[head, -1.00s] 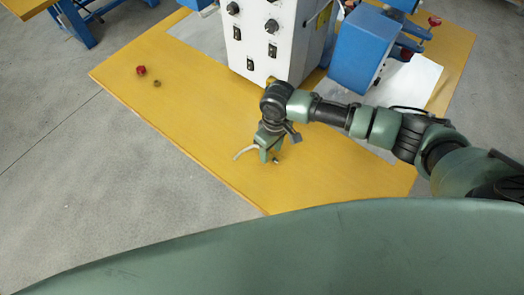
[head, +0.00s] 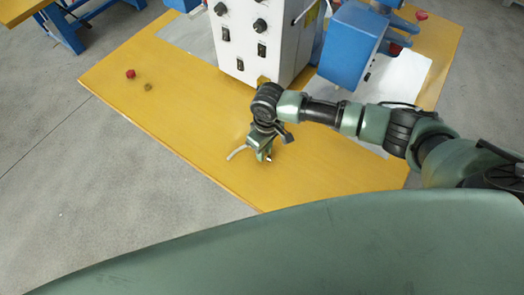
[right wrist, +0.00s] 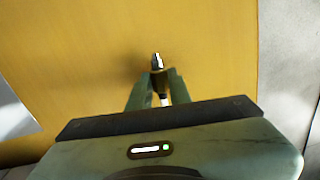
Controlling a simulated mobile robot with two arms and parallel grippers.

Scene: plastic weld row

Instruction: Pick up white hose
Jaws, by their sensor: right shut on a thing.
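The white hose (head: 237,152) is a short curved piece near the front edge of the yellow table (head: 200,135). My right gripper (head: 264,154) is shut on it, with the hose's pale curved end sticking out to the left in the head view. A metal end shows just right of the fingers. In the right wrist view the fingers (right wrist: 158,78) close around the hose, and its shiny metal end (right wrist: 157,61) points out beyond the tips. White hose (right wrist: 164,100) also shows between the fingers. Whether it touches the table is unclear. My left gripper is not in view.
A white machine cabinet (head: 262,45) with black knobs and switches stands behind the gripper. A blue machine part (head: 350,45) is to its right. A red cap (head: 130,74) and a small brownish piece (head: 148,87) lie at the far left. The table's left half is mostly clear.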

